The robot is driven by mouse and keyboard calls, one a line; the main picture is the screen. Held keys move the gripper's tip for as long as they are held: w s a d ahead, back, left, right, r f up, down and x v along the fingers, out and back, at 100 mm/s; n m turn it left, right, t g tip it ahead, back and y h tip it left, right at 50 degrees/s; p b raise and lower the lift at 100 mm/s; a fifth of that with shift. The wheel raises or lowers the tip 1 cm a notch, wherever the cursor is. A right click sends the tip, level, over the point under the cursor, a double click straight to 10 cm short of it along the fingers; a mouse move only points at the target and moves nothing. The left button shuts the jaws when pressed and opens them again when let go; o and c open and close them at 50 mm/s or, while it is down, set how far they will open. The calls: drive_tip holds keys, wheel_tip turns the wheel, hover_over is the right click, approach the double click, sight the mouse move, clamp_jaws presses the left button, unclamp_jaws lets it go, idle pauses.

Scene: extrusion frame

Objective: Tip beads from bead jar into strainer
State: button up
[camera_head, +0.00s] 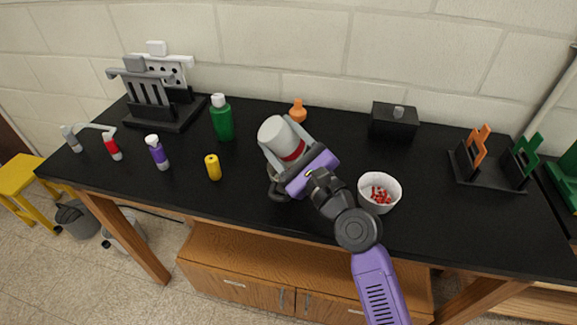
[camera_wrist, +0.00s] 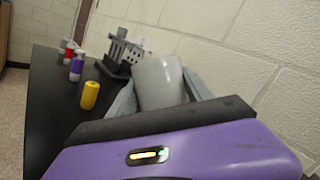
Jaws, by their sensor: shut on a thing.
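My gripper (camera_head: 288,150) is shut on a pale grey jar (camera_head: 275,133) with a red band low on its side. The jar is held tilted above the left-middle of the black table; whether beads are inside cannot be seen. In the wrist view the jar (camera_wrist: 160,82) sits between my two fingers. A metallic vessel with dark handles (camera_head: 279,191) shows partly below my gripper, mostly hidden; it may be the strainer. A white bowl (camera_head: 366,190) holding red and white beads (camera_head: 380,195) stands to the right of my gripper.
A green bottle (camera_head: 222,119), a yellow cylinder (camera_head: 213,168) and a purple bottle (camera_head: 157,153) stand to the left. An orange bottle (camera_head: 298,111) and a black box (camera_head: 394,122) stand behind. A black rack (camera_head: 488,171) is at right. The table between bowl and rack is clear.

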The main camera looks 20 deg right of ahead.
drive_tip(key=shift+s+d+f+m+t+h+b, duration=0.1)
drive_tip(key=shift+d+m+t+h+b, duration=0.35)
drive_tip(key=shift+m, duration=0.5)
drive_tip(key=shift+s+d+m+t+h+b, duration=0.15)
drive_tip(key=shift+d+m+b, duration=0.35)
drive_tip(key=shift+m, duration=0.5)
drive_tip(key=shift+d+f+m+t+h+b, duration=0.1)
drive_tip(key=shift+d+m+t+h+b, duration=0.4)
drive_tip(key=shift+m, duration=0.45)
drive_tip(key=shift+a, duration=0.15)
idle(0.9)
